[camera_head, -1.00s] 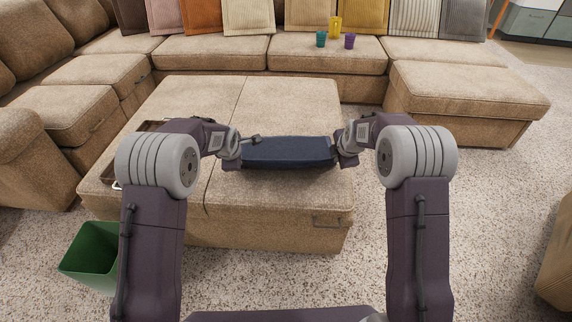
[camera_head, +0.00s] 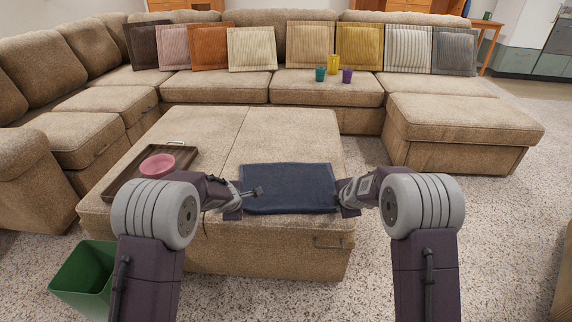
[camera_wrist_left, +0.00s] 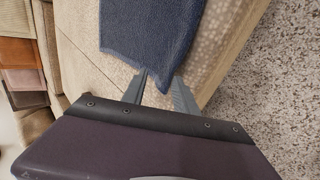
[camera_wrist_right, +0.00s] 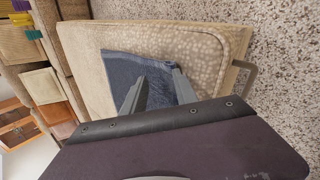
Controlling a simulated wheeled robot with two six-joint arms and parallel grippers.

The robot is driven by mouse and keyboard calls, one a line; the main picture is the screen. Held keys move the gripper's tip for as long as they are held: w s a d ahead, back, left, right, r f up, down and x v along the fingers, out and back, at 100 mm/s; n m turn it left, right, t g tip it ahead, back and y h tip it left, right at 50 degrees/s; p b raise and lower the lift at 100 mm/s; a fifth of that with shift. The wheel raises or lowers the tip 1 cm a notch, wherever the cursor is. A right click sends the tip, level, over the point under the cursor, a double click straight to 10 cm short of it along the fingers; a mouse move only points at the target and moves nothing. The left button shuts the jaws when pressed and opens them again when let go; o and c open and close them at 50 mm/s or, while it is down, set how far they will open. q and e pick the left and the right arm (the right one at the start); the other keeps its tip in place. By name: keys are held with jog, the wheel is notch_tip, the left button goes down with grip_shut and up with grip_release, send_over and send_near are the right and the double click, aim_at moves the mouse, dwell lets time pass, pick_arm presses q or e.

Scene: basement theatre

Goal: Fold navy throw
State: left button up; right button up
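The navy throw (camera_head: 290,188) lies spread as a rough rectangle on the beige ottoman (camera_head: 285,130), near its front edge. I cannot tell how many layers it has. My left gripper (camera_head: 240,206) is at its left front corner. In the left wrist view, the fingers (camera_wrist_left: 160,75) stand apart at the edge of the throw (camera_wrist_left: 150,35). My right gripper (camera_head: 343,207) is at its right front corner. In the right wrist view, the fingers (camera_wrist_right: 157,72) stand apart with part of the throw (camera_wrist_right: 125,70) between them. Neither gripper visibly pinches the cloth.
A brown tray (camera_head: 122,188) with a pink bowl (camera_head: 167,158) sits on the ottoman's left side. A green bin (camera_head: 84,275) stands on the carpet at front left. Teal, yellow and purple cups (camera_head: 346,76) and several cushions (camera_head: 300,47) are on the sofa behind.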

dwell(0.3)
jog(key=r, duration=0.1)
jog(key=s+r, duration=0.1)
jog(key=r, duration=0.1)
jog(key=shift+s+r, duration=0.1)
jog(key=shift+r, duration=0.15)
pick_arm(q)
jog(key=w+v, duration=0.1)
jog(key=v, duration=0.9)
jog(key=shift+s+r, duration=0.35)
jog(key=shift+r, duration=0.3)
pick_arm(e)
jog(key=v, duration=0.7)
jog(key=shift+s, duration=0.15)
